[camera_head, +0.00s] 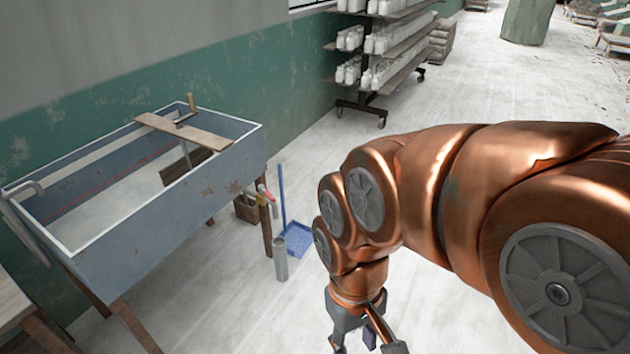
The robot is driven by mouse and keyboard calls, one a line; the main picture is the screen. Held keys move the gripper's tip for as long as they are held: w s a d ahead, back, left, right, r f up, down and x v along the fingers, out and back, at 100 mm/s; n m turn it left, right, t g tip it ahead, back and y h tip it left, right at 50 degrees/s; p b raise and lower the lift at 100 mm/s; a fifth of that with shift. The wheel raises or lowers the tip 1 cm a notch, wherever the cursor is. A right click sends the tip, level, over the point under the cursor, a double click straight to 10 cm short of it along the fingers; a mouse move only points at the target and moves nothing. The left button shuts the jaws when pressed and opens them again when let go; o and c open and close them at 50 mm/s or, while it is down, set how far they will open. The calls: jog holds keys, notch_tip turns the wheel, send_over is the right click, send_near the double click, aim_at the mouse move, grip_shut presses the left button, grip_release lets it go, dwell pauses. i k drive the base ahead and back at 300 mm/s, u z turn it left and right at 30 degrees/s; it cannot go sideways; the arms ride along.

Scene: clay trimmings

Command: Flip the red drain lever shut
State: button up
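The red drain lever (270,194) is a small red piece at the right end of the blue-grey trough (165,235), by a yellowish fitting at the corner leg. It is too small here to tell its exact angle. My gripper (366,345) hangs pointing down at the bottom edge of the view, right of the lever and nearer to me, well apart from it. Its fingers are spread, with nothing seen held between them. The fingertips are partly cut off by the frame's edge.
A grey cylinder (280,259) stands on the floor below the lever, beside a blue dustpan (296,240) with an upright handle. A wooden box (246,208) sits behind the trough's leg. A wooden board (184,130) spans the trough. A wheeled rack (383,80) of white bottles stands behind.

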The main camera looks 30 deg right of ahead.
aim_at(267, 193)
jog(key=z, duration=0.2)
jog(key=k, duration=0.65)
jog(key=z, duration=0.55)
jog(key=i, duration=1.25)
jog(key=u, duration=0.7)
